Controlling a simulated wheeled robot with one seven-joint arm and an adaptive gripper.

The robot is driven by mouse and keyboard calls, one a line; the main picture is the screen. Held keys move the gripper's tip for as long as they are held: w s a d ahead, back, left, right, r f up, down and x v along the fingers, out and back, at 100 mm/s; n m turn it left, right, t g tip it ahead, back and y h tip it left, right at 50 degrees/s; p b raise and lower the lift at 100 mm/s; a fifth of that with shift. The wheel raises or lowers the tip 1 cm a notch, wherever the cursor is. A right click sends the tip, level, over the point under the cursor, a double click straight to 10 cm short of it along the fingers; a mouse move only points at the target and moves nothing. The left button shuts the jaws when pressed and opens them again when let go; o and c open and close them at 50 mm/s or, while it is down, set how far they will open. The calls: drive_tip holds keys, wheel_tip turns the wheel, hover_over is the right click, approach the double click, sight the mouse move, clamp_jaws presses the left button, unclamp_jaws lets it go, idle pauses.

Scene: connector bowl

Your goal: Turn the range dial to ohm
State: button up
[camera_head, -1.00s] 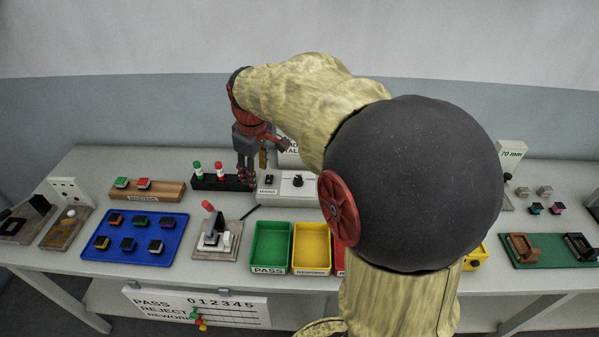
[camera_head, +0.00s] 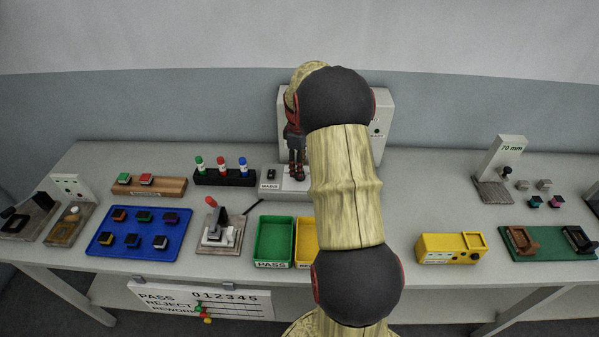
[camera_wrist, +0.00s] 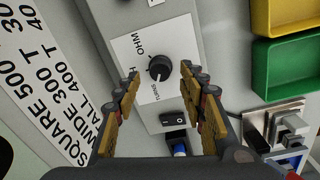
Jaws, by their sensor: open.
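The black range dial (camera_wrist: 160,67) sits on a white label plate (camera_wrist: 128,55) in the wrist view. OHM is printed up and left of the dial, an H-word partly hidden lies left, and TURNS is below left. A pale mark on the dial seems to point down toward TURNS. My gripper (camera_wrist: 159,80) is open, with one finger on each side of the dial and visible gaps between. In the head view my gripper (camera_head: 297,172) is over the grey meter box (camera_head: 272,176) and hides the dial.
A black rocker switch (camera_wrist: 172,119) is beside the dial plate. Marker-like pegs stand in a black rack (camera_head: 225,178) left of the box. Green (camera_head: 273,242) and yellow (camera_head: 306,240) bins are in front. A large white board (camera_head: 381,120) stands behind.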

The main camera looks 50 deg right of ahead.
drive_tip(key=shift+f, duration=1.25)
drive_tip(key=shift+c, duration=0.9)
clamp_jaws()
